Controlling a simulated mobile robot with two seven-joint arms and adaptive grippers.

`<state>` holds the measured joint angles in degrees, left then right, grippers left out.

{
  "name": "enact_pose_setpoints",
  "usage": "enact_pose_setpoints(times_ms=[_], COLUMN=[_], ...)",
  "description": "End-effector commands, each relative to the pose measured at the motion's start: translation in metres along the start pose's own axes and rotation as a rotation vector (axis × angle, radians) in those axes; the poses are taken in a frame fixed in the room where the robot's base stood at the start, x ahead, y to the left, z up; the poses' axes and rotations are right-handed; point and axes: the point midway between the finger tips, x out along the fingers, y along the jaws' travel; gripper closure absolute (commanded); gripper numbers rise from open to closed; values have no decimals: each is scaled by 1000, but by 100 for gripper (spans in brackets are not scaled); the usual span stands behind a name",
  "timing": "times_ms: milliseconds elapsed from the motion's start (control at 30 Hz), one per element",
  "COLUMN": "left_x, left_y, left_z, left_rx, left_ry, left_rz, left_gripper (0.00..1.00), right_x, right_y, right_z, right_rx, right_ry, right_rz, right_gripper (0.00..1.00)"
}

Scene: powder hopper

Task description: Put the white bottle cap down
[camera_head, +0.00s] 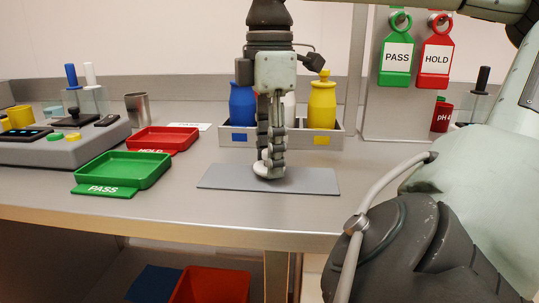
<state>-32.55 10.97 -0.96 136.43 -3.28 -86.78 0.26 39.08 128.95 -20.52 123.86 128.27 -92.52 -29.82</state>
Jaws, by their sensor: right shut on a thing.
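My right gripper (268,172) points straight down over the grey mat (315,182), its fingertips low at the mat. It is shut on the white bottle cap (260,168), which shows as a small pale edge at the fingertips and is mostly hidden by them. I cannot tell whether the cap touches the mat. A white bottle (289,106) stands behind the gripper in the bottle rack, mostly hidden. My left gripper is not in view.
The grey rack (336,131) behind the mat also holds a blue bottle (242,103) and a yellow bottle (321,104). A green PASS tray (120,185) and a red HOLD tray (190,147) lie left. The mat's right part is clear.

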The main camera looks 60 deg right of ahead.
Motion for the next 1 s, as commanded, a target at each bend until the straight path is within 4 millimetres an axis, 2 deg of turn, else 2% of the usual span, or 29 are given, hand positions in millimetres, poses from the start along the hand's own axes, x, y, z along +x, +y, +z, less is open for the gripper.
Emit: enact_pose_setpoints(times_ms=[300, 333, 500, 833, 900, 1000], left_x=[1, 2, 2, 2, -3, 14], left_y=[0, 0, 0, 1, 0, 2], left_z=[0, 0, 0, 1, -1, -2], left_rx=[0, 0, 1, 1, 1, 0], left_ry=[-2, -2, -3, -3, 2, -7], left_rz=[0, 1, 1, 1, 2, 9], left_gripper=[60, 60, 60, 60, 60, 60], right_x=[3, 3, 2, -1, -9, -27], right_y=[0, 0, 0, 0, 0, 1], right_z=[0, 0, 0, 0, -1, -1], right_rx=[0, 0, 1, 2, 1, 1], right_ry=[0, 0, 0, -1, 1, 2], right_rz=[0, 0, 0, 1, 1, 2], right_gripper=[78, 56, 38, 38, 38, 38])
